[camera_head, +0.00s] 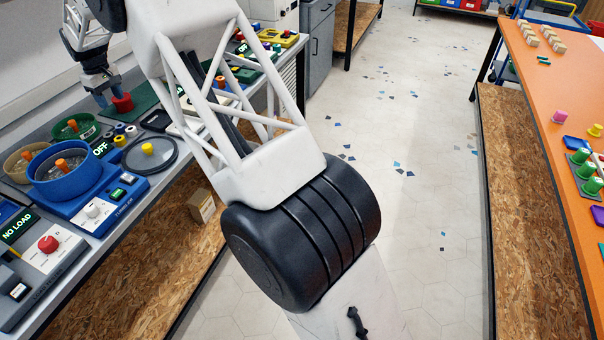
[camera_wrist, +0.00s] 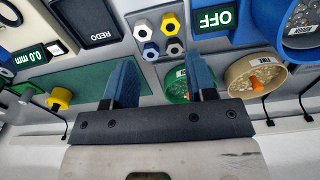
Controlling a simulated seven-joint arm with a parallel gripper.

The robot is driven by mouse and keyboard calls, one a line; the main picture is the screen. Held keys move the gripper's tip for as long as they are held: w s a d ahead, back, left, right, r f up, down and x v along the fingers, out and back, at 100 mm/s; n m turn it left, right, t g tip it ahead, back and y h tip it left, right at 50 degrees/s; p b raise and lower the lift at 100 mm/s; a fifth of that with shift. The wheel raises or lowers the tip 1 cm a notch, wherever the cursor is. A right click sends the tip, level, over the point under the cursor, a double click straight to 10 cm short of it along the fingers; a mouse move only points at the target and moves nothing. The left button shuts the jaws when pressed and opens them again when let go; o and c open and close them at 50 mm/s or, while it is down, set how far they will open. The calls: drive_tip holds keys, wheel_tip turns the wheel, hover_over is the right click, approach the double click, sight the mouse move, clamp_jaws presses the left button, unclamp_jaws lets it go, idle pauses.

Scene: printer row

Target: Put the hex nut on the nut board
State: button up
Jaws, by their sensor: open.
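A small grey board (camera_wrist: 160,64) lies just ahead of the fingers. The group also shows small in the head view (camera_head: 120,138). I cannot tell which piece is the hex nut.
A tan dish marked FINE (camera_wrist: 240,86) and a green dish (camera_wrist: 177,96) lie to the right in the wrist view. A green mat (camera_wrist: 82,84) lies left. An OFF display (camera_wrist: 214,19) and REDO panel (camera_wrist: 98,33) are beyond. The floor (camera_head: 420,200) is mostly clear.

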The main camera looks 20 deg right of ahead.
drive_tip(key=s+d+r+m, duration=0.1)
drive_tip(key=s+d+r, duration=0.5)
drive_tip(key=s+d, duration=0.25)
drive_tip(key=s+d+r+m+t, duration=0.1)
drive_tip(key=s+d+r+m, duration=0.1)
drive_tip(key=s+d+r, duration=0.5)
drive_tip(key=s+d+r+m, duration=0.1)
drive_tip(key=s+d+r, duration=0.3)
drive_tip(key=s+d, duration=0.65)
drive_tip(key=s+d+f+m, duration=0.1)
drive_tip(key=s+d, duration=0.3)
drive_tip(key=s, duration=0.8)
drive_tip(key=s+d+f+m+t, duration=0.1)
drive_tip(key=s+d+f, duration=0.3)
drive_tip(key=s, duration=0.9)
drive_tip(key=s+d+f+m, duration=0.2)
drive_tip(key=s+d, duration=0.2)
drive_tip(key=s, duration=0.9)
drive_tip(key=shift+d+f+m, duration=0.2)
drive_tip(key=shift+f+m, duration=0.1)
drive_tip(key=shift+f, duration=0.1)
